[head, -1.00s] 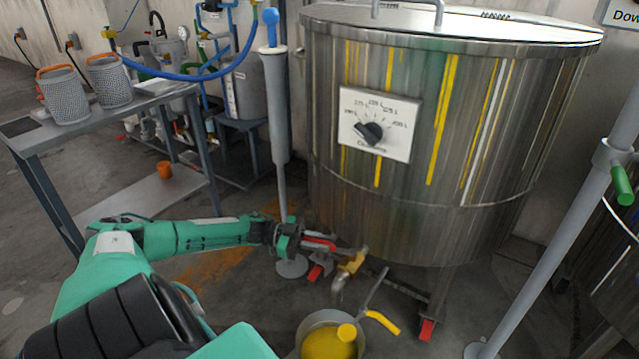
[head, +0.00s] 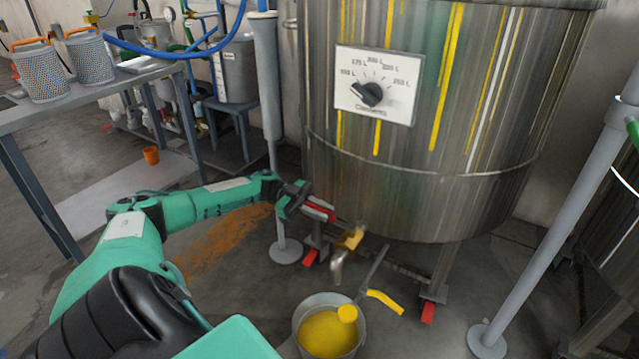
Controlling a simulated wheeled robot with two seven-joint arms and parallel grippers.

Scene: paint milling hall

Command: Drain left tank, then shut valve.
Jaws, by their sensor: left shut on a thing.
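The big steel left tank (head: 400,200), streaked with yellow paint, stands in the middle of the head view. A dial plate (head: 376,85) is on its front. A brass valve (head: 350,238) with a downward spout (head: 337,268) sits low on it. My left gripper (head: 320,210) is shut on the valve's red handle (head: 318,211), at the valve's left; its fingers partly hide the handle. A bucket (head: 301,338) holding yellow paint (head: 326,337) stands on the floor below the spout. I cannot make out a paint stream. My right gripper is not in view.
A grey post (head: 270,100) stands left of the tank, another (head: 560,220) at right. A table (head: 110,95) with perforated baskets stands left. A yellow-handled tool (head: 385,300) is right of the bucket. A second tank (head: 610,250) shows at the right edge.

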